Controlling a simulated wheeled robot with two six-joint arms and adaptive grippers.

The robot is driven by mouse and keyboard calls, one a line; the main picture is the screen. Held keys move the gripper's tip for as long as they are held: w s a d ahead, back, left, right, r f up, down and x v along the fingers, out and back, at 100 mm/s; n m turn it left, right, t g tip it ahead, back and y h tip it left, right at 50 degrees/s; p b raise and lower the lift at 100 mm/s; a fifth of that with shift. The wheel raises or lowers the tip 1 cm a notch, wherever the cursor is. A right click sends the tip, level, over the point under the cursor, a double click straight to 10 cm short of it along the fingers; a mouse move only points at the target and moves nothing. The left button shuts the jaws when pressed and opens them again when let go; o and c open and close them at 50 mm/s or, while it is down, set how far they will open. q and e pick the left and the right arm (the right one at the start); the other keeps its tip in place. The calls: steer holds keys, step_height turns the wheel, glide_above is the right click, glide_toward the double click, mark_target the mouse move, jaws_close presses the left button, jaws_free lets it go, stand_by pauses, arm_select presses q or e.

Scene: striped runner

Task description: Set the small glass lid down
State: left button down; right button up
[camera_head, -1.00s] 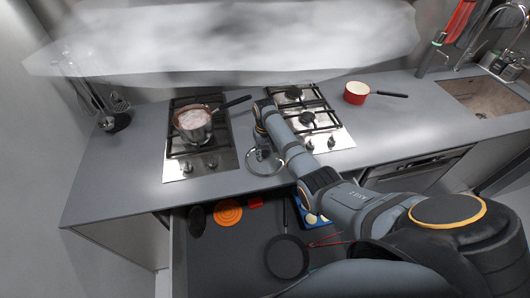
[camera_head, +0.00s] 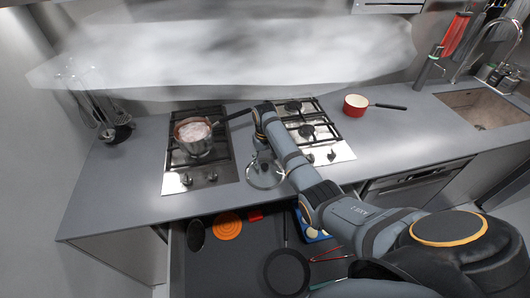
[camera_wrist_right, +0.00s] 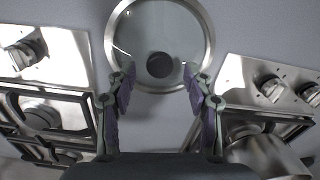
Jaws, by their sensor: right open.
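The small glass lid (camera_head: 265,176), clear with a steel rim and a dark knob, lies on the grey counter between the two hobs. It also shows in the right wrist view (camera_wrist_right: 185,30), with its knob just ahead of and between my fingers. My right gripper (camera_wrist_right: 160,82) is open, its two purple-padded fingers apart at the lid's near edge, with a visible gap to the knob. In the head view my right gripper (camera_head: 262,157) is small and partly hidden by its arm, above the lid. My left gripper is not in view.
A steaming pot (camera_head: 200,148) stands on the left hob (camera_head: 205,178), its handle pointing right. The right hob (camera_head: 335,152) is empty. A red saucepan (camera_head: 355,106) is farther right. Below, an open drawer (camera_head: 240,265) holds a pan and utensils.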

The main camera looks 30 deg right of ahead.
mark_target(265, 166)
step_height(265, 166, up, 9)
steer(key=b, duration=0.1)
steer(key=shift+b, duration=0.3)
